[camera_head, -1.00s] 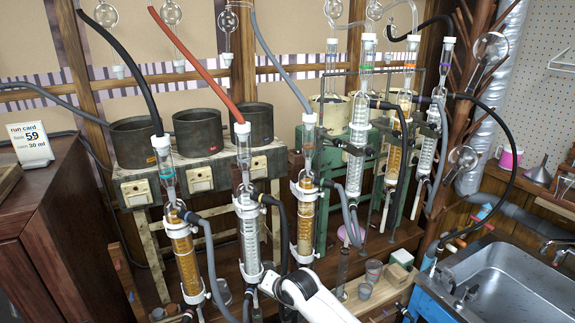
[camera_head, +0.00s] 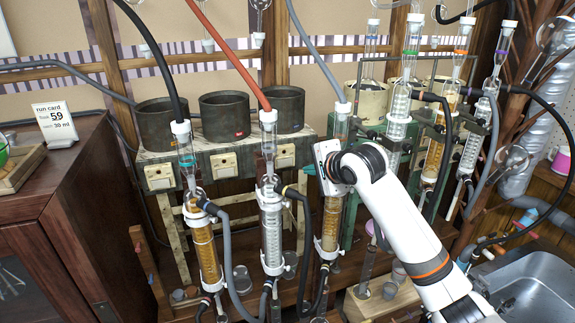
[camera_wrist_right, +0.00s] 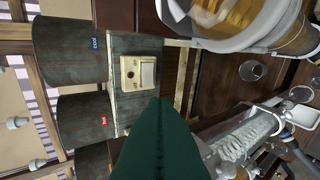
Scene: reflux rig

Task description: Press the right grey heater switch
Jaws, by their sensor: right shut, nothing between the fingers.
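Three grey heaters stand in a row on a weathered bench, each with a cream switch plate below. The right grey heater (camera_head: 284,108) bears a blue label, and its switch (camera_head: 285,155) shows in the head view. In the right wrist view, turned sideways, that heater (camera_wrist_right: 68,48) is at upper left and its switch (camera_wrist_right: 137,76) has a round spot and a pale rocker. My right gripper (camera_wrist_right: 162,103) is shut and empty; its dark green fingers end just below the switch in that picture, apparently without contact. My left gripper is out of view.
Glass columns, including the middle one (camera_head: 271,225) and an amber one (camera_head: 332,222), stand before the bench, close to my right arm. Hoses hang between them. A green stand (camera_head: 365,150) and a sink (camera_head: 535,290) are to the right.

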